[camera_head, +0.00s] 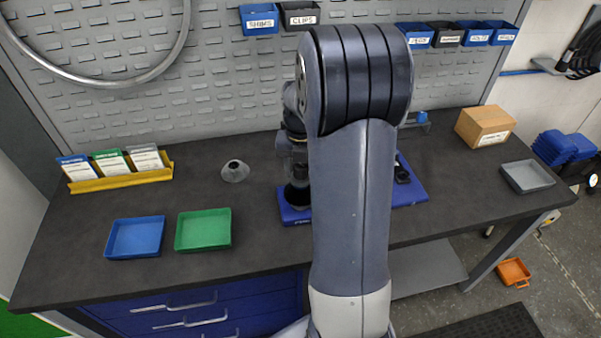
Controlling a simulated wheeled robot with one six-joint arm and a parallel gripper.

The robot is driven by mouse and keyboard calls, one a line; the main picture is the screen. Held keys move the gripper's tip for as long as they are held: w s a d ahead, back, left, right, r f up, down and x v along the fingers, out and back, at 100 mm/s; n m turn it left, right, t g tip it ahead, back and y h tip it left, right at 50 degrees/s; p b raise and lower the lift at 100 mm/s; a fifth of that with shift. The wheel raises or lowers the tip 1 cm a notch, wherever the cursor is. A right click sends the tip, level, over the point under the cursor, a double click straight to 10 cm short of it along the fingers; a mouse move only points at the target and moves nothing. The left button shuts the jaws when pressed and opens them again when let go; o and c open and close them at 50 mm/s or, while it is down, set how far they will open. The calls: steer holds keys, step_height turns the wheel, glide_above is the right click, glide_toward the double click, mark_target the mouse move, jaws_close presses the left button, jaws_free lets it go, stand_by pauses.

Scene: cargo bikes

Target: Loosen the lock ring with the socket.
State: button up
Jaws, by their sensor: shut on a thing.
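My arm stands in the middle of the view and hides much of the work area. My gripper (296,168) shows partly at the arm's left side, pointing down over a blue base plate (410,192). It is shut on a dark round piece (297,193), which looks like the socket, low over the plate's left end. I cannot tell whether this piece touches anything below it. The lock ring is not visible; my arm covers the plate's middle. A small black part (402,174) shows on the plate right of my arm.
A grey cone-shaped piece (235,171) stands on the dark bench (80,230). Blue (135,237) and green (203,230) trays lie at front left, a yellow card rack (120,179) behind. A cardboard box (485,126) and grey tray (528,176) are at right.

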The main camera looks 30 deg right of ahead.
steer(key=shift+r, duration=0.3)
steer(key=m, duration=0.5)
steer(key=shift+m+p, duration=0.3)
steer(key=shift+m, duration=0.1)
steer(key=m, duration=1.3)
steer(key=shift+m, duration=0.3)
steer(key=m, duration=0.6)
steer(key=shift+m+p, duration=0.35)
steer(key=shift+m, duration=0.05)
steer(key=shift+f+b, duration=0.65)
steer(key=shift+f, duration=0.3)
stand_by(0.4)
